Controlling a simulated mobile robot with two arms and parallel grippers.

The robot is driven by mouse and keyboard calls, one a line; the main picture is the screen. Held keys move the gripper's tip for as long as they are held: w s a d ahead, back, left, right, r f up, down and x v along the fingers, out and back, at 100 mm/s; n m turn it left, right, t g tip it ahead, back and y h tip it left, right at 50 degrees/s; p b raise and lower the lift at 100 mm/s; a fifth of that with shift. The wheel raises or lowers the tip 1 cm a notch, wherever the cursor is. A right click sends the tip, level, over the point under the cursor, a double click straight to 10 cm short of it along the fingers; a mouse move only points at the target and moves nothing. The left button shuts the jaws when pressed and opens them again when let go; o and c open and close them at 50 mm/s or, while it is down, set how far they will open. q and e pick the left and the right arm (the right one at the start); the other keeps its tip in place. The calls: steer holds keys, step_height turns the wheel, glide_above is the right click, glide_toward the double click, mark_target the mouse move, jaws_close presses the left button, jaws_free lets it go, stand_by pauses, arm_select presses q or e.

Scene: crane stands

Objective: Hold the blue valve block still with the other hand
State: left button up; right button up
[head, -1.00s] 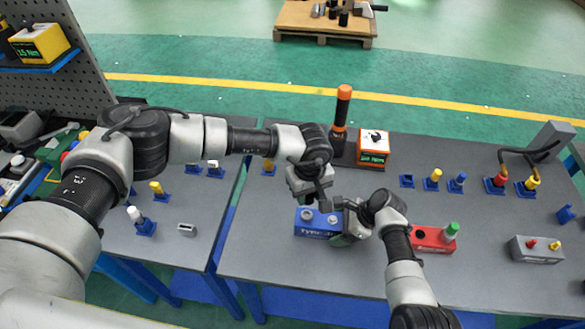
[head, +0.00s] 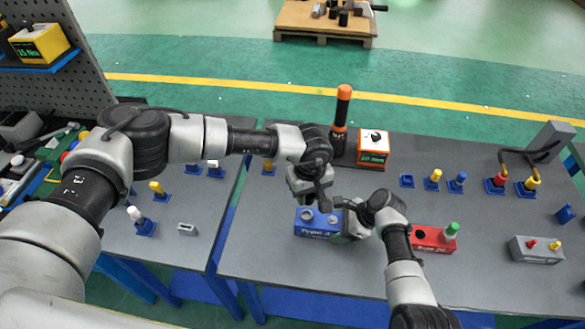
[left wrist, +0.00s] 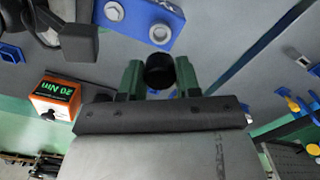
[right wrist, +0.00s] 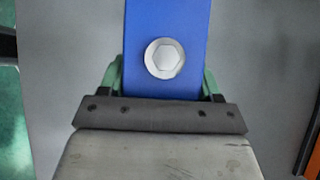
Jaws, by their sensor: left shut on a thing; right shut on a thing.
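The blue valve block (head: 318,229) lies on the grey table, with pale round hex-headed bolts on top. My right gripper (head: 352,222) is shut on the block's right end; in the right wrist view the fingers (right wrist: 163,82) sit either side of the blue body (right wrist: 166,20), one bolt (right wrist: 164,58) between them. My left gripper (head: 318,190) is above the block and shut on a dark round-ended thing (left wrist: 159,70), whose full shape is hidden. In the left wrist view the block (left wrist: 140,16) lies beyond it, apart from it in the picture.
A red block (head: 432,238) with a green-topped part is right of my right arm. An orange box (head: 373,147) and an orange-capped black tool (head: 341,118) stand behind. A grey block (head: 535,250) and several coloured plugs are at the right. Table left of the block is clear.

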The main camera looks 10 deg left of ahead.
stand_by(0.6)
arm_select(q)
steer(key=shift+m, duration=0.9)
steer(key=shift+f, duration=2.4)
steer(key=shift+f, duration=0.9)
steer(key=m, duration=0.5)
steer(key=shift+m, duration=0.3)
steer(key=m, duration=0.4)
steer(key=shift+m, duration=0.4)
